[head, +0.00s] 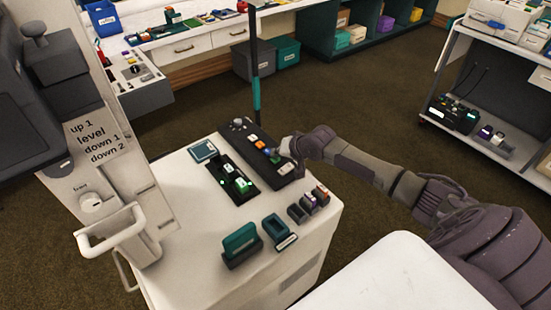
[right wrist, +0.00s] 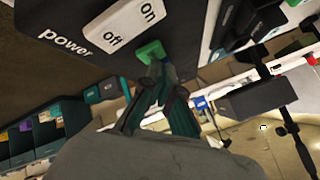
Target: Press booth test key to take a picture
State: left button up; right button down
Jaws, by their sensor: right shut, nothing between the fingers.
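A long black control box (head: 240,139) lies on top of the white cabinet. It carries an orange key (head: 260,144), a blue key (head: 269,151) and a white on/off rocker (head: 286,168). No label reading "test" is legible. My right gripper (head: 287,148) is shut and empty, over the rocker end of the box. In the right wrist view, the gripper's closed fingertips (right wrist: 160,72) are at a green key (right wrist: 151,51) beside the power rocker (right wrist: 122,25). I cannot tell whether they touch it. My left gripper is out of view.
A second black box (head: 232,178) with green parts lies left of the control box. Teal holders (head: 241,241) and small dark blocks (head: 308,204) stand nearer on the white cabinet (head: 190,240). A dark pole (head: 255,85) rises behind. A white column with a level sign (head: 96,140) stands left.

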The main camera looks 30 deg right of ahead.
aim_at(277, 159)
jog(key=shift+f, duration=0.45)
dwell(0.5)
jog(key=shift+r, duration=0.1)
jog(key=shift+r+p, duration=0.75)
jog(key=shift+p, duration=0.2)
notch_tip(277, 159, up, 5)
jog(key=p, duration=0.5)
jog(key=shift+r+p, duration=0.1)
jog(key=shift+p, duration=0.2)
dwell(0.4)
